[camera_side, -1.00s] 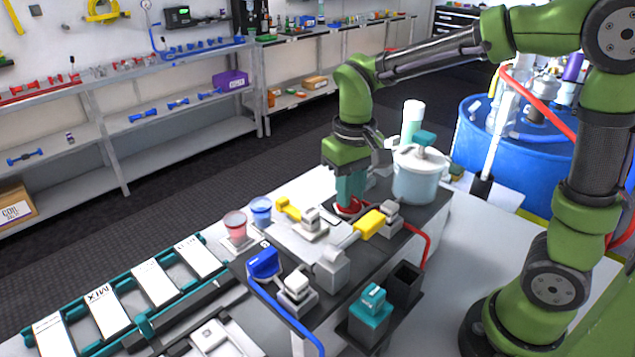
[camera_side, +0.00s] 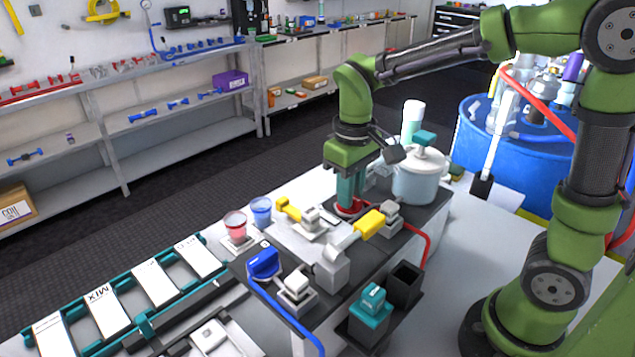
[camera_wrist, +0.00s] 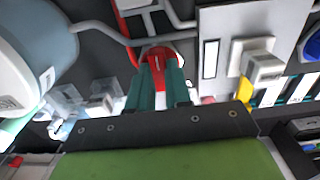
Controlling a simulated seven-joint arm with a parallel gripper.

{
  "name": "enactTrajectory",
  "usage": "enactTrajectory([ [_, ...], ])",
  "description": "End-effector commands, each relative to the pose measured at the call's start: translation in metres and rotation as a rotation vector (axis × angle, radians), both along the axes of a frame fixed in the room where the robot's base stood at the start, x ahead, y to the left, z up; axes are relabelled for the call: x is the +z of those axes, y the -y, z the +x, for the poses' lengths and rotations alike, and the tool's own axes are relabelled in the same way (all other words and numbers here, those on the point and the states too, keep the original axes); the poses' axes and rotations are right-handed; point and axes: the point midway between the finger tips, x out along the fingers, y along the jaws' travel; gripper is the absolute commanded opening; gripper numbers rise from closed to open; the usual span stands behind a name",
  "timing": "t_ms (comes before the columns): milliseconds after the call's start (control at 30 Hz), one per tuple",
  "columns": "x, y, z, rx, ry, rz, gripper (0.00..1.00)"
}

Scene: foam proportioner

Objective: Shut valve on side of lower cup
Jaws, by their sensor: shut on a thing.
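My gripper (camera_side: 350,190) has teal fingers and points down at the far side of the dark bench. It is shut on a red part (camera_side: 346,211), low at the bench top. In the wrist view the fingers (camera_wrist: 165,85) close on this red part (camera_wrist: 158,53), which has a rounded top; the fingers hide much of it. A cup with red contents (camera_side: 235,226) and a blue cup (camera_side: 261,211) stand at the bench's left edge. I cannot tell which is the lower cup, nor whether the red part is its valve.
A white pot with a teal lid knob (camera_side: 421,178) stands close right of my gripper. Yellow handles (camera_side: 370,223) and grey fittings (camera_side: 333,267) are in front. A red hose (camera_side: 425,245) runs along the right edge.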

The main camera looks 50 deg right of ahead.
Motion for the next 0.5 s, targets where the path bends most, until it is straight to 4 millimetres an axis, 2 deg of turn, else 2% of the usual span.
enactTrajectory([
  [33, 0.0017, -0.0002, -0.0004, 0.002, 0.001, 0.0, 0.2],
  [200, 0.0011, -0.0001, -0.0002, 0.001, 0.001, 0.0, 0.44],
  [500, 0.0021, 0.0, 0.0001, 0.001, 0.001, -0.001, 0.44],
])
